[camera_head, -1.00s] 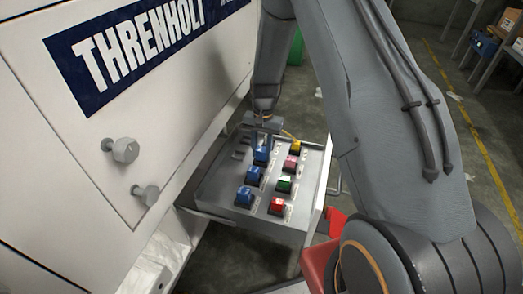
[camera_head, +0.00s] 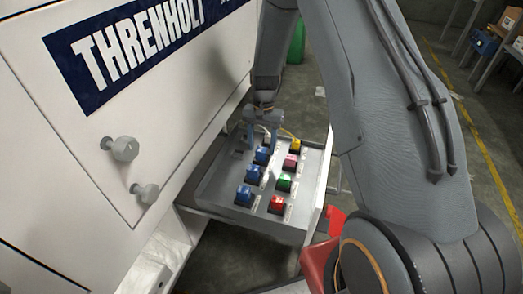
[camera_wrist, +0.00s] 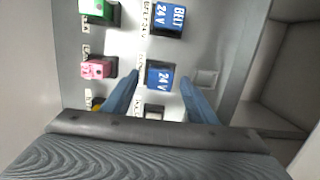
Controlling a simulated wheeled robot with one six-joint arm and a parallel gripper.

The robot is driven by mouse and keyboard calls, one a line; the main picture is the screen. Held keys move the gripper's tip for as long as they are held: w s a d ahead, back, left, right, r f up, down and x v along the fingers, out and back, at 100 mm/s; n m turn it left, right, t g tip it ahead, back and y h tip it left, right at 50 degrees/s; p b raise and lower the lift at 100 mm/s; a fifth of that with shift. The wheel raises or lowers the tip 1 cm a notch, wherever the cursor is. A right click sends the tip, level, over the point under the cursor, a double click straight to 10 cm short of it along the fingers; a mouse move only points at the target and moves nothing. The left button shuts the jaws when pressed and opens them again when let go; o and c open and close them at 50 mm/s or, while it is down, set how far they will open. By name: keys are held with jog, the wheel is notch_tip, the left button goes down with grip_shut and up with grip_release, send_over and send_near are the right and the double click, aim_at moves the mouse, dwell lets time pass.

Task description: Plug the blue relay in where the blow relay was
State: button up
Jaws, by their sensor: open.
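My gripper (camera_head: 263,146) is open above the sloping relay panel (camera_head: 218,188). In the wrist view its fingertips (camera_wrist: 161,77) are spread on either side of a blue relay (camera_wrist: 160,75) marked 24 V, with gaps to it. That relay also shows in the head view as the farthest blue one (camera_head: 262,156). It stands upright on the panel, in line with two other blue relays. How deep its pins sit is hidden. Another blue relay (camera_wrist: 166,18), marked BELT 24 V, stands beside it in the wrist view. A small pale socket or part (camera_wrist: 154,111) shows near the gripper's palm.
The other row holds yellow (camera_head: 295,145), pink (camera_head: 290,161), green (camera_head: 284,183) and red (camera_head: 277,205) relays. A white cabinet wall (camera_head: 130,70) with two knobs (camera_head: 124,149) stands left. A square recess (camera_wrist: 206,78) lies right of the fingers in the wrist view.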

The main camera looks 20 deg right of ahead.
aim_at(262, 148)
jog(key=shift+w+d+r, duration=0.1)
jog(key=shift+w+r, duration=0.05)
jog(key=shift+r, duration=1.1)
jog(key=shift+w+d+r, duration=0.1)
jog(key=shift+r, duration=1.1)
jog(key=shift+r, duration=0.1)
jog(key=s+a+r+n+t, duration=0.1)
jog(key=s+a+r+n, duration=0.2)
jog(key=s+r, duration=0.65)
jog(key=s+a+r+n, duration=0.3)
jog(key=s+r, duration=0.6)
jog(key=r, duration=0.1)
jog(key=s+r+n, duration=0.2)
jog(key=s, duration=0.8)
jog(key=s+d+r+m+p, duration=0.1)
jog(key=d+r+p, duration=0.4)
jog(key=p, duration=0.8)
jog(key=shift+s+d+r+h, duration=0.15)
jog(key=shift+r+h, duration=0.25)
jog(key=shift+r, duration=0.55)
